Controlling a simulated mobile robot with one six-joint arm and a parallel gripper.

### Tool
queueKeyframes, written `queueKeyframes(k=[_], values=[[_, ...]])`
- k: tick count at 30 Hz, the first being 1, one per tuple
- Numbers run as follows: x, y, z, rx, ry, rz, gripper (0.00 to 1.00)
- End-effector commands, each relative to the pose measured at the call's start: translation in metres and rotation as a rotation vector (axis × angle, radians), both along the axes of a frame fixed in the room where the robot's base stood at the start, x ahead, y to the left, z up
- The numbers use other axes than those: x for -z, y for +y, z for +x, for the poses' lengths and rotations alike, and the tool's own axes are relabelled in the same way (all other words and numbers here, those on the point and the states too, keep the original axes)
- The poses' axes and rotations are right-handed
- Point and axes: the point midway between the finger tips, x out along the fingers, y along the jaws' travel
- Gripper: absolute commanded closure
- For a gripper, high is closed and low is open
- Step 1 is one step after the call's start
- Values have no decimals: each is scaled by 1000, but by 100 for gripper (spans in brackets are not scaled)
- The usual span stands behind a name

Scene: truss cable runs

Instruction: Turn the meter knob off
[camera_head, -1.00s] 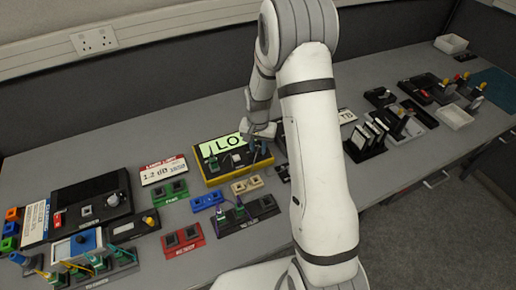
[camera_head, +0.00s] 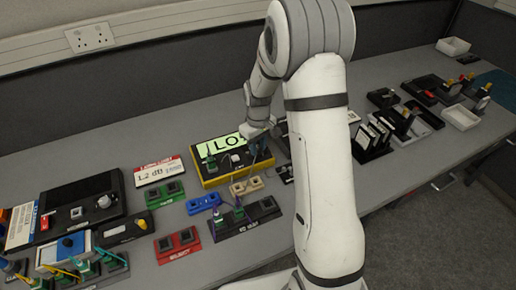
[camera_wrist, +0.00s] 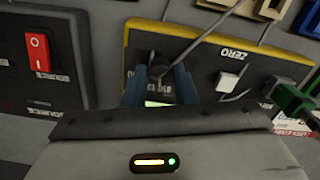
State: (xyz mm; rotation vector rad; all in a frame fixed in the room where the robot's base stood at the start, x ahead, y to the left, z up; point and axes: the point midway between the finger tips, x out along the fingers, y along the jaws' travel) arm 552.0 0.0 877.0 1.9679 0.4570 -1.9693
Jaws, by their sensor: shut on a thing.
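The meter (camera_head: 203,178) is a black box with a yellow edge and a lit green display reading "LO", partly cut off by my arm. In the wrist view the meter (camera_wrist: 195,43) shows its dark face, a white button marked ZERO and the dark round knob (camera_wrist: 158,72). My gripper (camera_wrist: 159,80) has its two blue fingers on either side of the knob, shut on it. In the head view my gripper (camera_head: 259,150) is at the right end of the meter, and the knob is hidden there. The knob's pointer and printed marks cannot be read clearly.
A red rocker switch (camera_wrist: 38,47) on a black source box is beside the meter. A thin grey cable crosses above the knob in the wrist view. A green clip (camera_wrist: 290,100) stands near the ZERO button. Beige couplers (camera_head: 246,186) lie in front of the meter.

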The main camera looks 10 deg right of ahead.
Motion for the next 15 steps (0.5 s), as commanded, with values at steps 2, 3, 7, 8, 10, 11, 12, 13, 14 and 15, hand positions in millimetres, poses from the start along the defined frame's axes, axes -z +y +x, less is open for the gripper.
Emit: queueKeyframes(k=[2, 3, 7, 8, 10, 11, 12, 13, 14, 15], values=[[1, 1, 1, -73, -5, 1, 98], [1, 1, 1, -111, -4, 1, 98], [1, 1, 1, -235, -4, 1, 98], [1, 1, 1, -263, -4, 1, 98], [1, 1, 1, -330, -4, 1, 98], [1, 1, 1, -358, -5, 2, 98], [0, 1, 1, -396, -6, 1, 98], [0, 1, 1, -424, -6, 1, 98], [0, 1, 1, -453, -6, 1, 98], [0, 1, 1, -489, -6, 1, 98]])
